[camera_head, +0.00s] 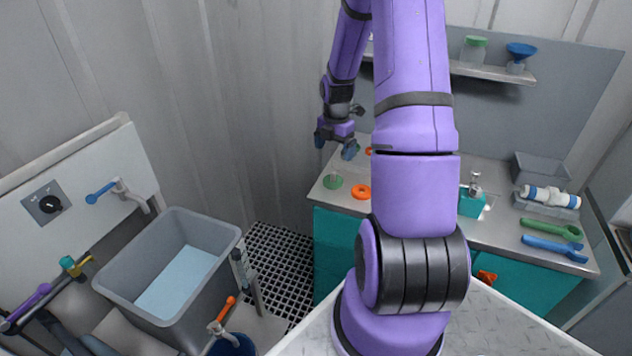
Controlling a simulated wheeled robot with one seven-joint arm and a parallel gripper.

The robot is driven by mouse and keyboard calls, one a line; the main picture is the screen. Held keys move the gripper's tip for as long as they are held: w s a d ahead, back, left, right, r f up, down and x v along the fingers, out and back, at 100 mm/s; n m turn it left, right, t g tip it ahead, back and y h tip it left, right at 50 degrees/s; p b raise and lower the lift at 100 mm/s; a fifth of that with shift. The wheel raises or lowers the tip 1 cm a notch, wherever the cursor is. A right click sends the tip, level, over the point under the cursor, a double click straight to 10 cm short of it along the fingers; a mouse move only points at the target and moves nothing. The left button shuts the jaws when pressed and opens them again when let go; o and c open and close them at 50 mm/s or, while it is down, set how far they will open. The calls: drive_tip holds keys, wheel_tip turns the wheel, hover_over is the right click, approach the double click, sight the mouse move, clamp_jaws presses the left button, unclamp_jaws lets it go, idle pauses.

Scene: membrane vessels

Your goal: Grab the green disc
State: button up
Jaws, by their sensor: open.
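The green disc (333,182) lies flat near the left end of the grey countertop. My gripper (335,147) hangs above it and a little behind it in the picture, pointing down. Its two fingers are apart and nothing shows between them. A clear gap shows between the fingertips and the disc.
An orange ring (361,191) lies just right of the disc. My arm hides the middle of the counter (490,232). A grey sink (175,265) is left.

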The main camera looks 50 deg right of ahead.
sight(333, 171)
drive_tip(key=shift+f, duration=0.45)
wheel_tip(333, 171, down, 4)
drive_tip(key=shift+w+a+f, duration=0.1)
drive_tip(key=shift+f, duration=0.1)
drive_tip(key=shift+a+f, duration=0.1)
drive_tip(key=shift+f, duration=2.8)
drive_tip(key=c, duration=1.1)
drive_tip(key=shift+o, duration=0.2)
